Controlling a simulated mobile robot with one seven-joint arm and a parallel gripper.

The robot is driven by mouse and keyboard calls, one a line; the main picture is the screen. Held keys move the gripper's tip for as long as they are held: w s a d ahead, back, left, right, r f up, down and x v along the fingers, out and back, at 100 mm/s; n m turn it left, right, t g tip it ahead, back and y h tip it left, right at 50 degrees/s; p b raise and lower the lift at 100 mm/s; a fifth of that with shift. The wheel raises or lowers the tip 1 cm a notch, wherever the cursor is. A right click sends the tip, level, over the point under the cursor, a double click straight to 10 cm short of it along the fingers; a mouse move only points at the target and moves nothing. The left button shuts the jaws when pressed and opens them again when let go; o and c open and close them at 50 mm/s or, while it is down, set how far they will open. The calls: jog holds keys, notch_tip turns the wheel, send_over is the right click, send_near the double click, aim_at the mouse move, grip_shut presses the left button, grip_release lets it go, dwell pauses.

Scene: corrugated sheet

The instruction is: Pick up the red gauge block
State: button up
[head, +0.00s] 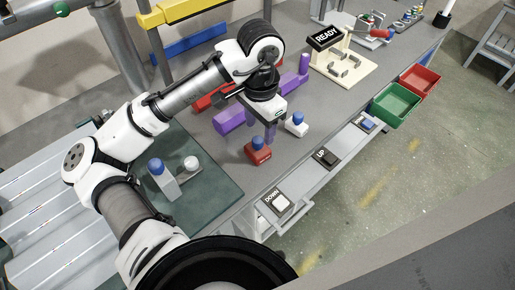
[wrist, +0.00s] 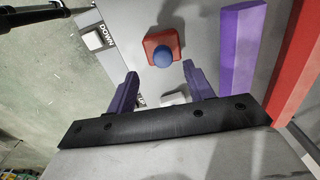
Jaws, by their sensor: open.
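The red gauge block (head: 257,155) has a blue round knob on top and stands upright on the grey bench near its front edge. In the wrist view the red gauge block (wrist: 149,43) lies just beyond my fingertips, roughly centred between them. My gripper (head: 262,127) points down above the bench, close to the block in the head view. In the wrist view my gripper (wrist: 160,70) shows two purple fingers spread apart with nothing held. A white block with a blue knob (head: 297,128) stands to the right; in the wrist view a white block (wrist: 172,98) shows partly between the fingers.
Purple blocks (head: 229,121) and a red bar (head: 217,97) lie behind my gripper. A DOWN button box (head: 279,202) and an UP box (head: 326,157) sit along the front edge. A green mat (head: 205,180) with a block lies left.

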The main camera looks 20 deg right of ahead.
jog(key=shift+w+a+f+p, duration=0.1)
jog(key=shift+f+p, duration=0.1)
jog(key=shift+f, duration=1.25)
jog(key=shift+w+a+f+p, duration=0.1)
jog(key=shift+f+p, duration=0.1)
jog(key=shift+f, duration=1.25)
jog(key=c, duration=1.1)
